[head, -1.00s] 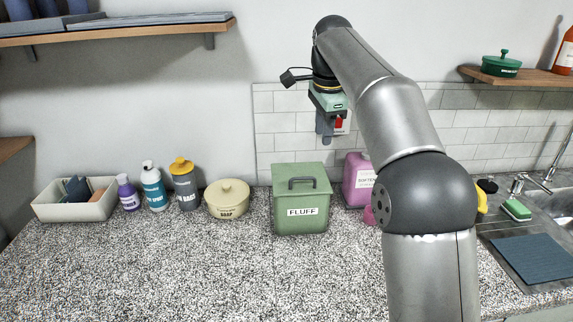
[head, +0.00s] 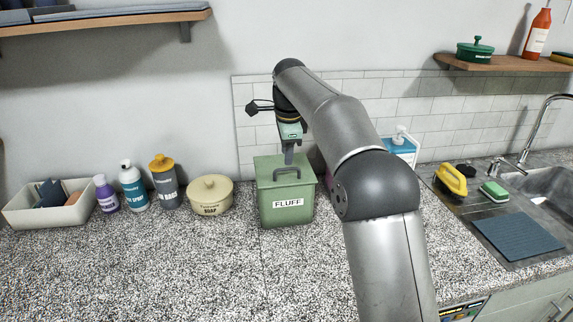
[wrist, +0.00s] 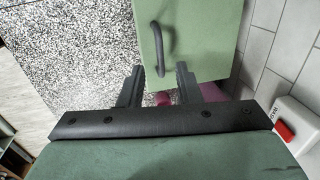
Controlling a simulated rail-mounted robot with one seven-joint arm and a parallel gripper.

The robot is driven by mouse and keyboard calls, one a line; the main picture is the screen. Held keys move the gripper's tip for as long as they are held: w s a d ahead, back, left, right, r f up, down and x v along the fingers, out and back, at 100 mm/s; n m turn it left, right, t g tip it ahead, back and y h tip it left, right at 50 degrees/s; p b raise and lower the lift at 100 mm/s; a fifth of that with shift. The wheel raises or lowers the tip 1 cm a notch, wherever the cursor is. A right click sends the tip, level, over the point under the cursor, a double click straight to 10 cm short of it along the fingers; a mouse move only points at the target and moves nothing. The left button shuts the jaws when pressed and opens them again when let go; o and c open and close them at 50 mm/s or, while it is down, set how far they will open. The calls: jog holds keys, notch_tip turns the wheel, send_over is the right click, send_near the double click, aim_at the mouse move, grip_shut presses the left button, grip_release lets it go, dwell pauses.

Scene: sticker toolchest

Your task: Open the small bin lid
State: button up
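The small bin is a green square box labelled FLUFF (head: 285,208), standing on the speckled counter. Its flat green lid (head: 268,168) is shut and has a dark arched handle (head: 294,172). My gripper (head: 288,160) points down just above the lid, close to the handle. In the wrist view my gripper (wrist: 158,72) is open, with its two fingers apart. One end of the handle (wrist: 160,45) shows between the fingertips, and the lid (wrist: 205,35) fills the upper middle. I cannot tell whether a finger touches the handle.
A cream soap pot (head: 209,198) stands left of the bin, with several bottles and an open tray (head: 45,213) further left. A pink container (head: 327,180) is mostly hidden behind my arm. The tiled wall (head: 255,125) is close behind. The front counter is clear.

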aim_at(287, 181)
jog(key=shift+w+a+f, duration=0.1)
jog(key=shift+w+f, duration=0.1)
jog(key=shift+f, duration=0.8)
jog(key=shift+w+f, duration=0.15)
jog(key=shift+f, duration=0.85)
grip_shut()
jog(key=shift+r, duration=0.1)
